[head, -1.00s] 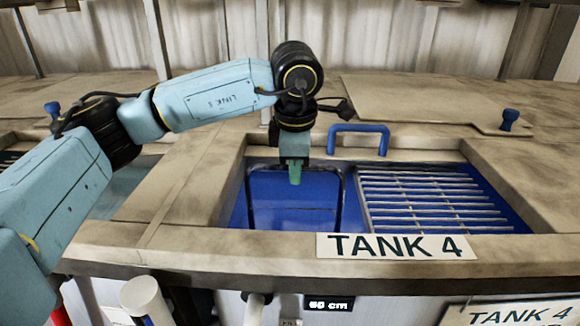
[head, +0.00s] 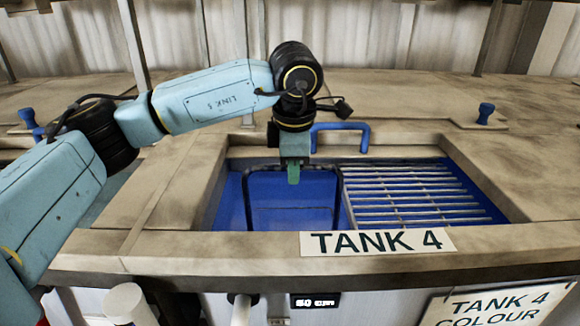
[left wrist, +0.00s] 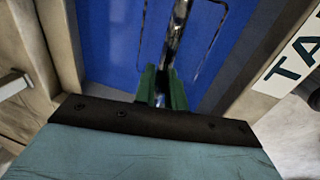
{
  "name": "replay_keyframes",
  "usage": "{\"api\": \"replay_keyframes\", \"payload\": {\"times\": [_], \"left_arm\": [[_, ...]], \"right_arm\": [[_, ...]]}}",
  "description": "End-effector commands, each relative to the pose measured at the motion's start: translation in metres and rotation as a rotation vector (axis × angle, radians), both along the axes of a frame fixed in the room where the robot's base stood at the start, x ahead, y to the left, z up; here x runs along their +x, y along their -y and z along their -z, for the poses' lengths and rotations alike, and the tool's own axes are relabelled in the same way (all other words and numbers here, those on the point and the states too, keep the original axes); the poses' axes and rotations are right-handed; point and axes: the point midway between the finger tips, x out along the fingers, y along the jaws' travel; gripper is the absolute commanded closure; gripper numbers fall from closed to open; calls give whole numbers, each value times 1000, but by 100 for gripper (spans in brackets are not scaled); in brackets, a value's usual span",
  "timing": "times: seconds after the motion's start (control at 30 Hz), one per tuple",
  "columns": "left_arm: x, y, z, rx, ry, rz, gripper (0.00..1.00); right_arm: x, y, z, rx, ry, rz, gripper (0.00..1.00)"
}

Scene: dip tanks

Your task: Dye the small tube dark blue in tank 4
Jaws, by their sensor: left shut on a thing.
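My left gripper (head: 293,177) points down over the left part of tank 4 (head: 475,190), with its green fingertips in front of the blue inside. In the left wrist view the same gripper (left wrist: 162,75) is shut on a shiny, metallic-looking rod, which I take for the small tube (left wrist: 177,35). The tube runs away from the fingers against the blue. My right gripper is not in view.
A slatted metal rack (head: 415,195) lies in the right part of the tank. A blue handle (head: 340,128) stands at the back rim and a blue knob (head: 485,113) at the right. The tank 4 label (head: 378,242) is on the front rim.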

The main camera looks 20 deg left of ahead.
Motion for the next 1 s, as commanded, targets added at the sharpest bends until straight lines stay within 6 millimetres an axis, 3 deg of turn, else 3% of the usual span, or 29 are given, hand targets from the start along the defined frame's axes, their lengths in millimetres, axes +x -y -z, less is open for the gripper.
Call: {"api": "replay_keyframes", "payload": {"times": [0.53,0.77,1.0], "left_arm": [[-19,-39,-1,-1,4,-1,100],[-19,-38,-2,-1,3,1,100],[-12,-23,-2,-2,2,3,100]], "right_arm": [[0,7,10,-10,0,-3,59],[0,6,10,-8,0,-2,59],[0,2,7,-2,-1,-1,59]]}}
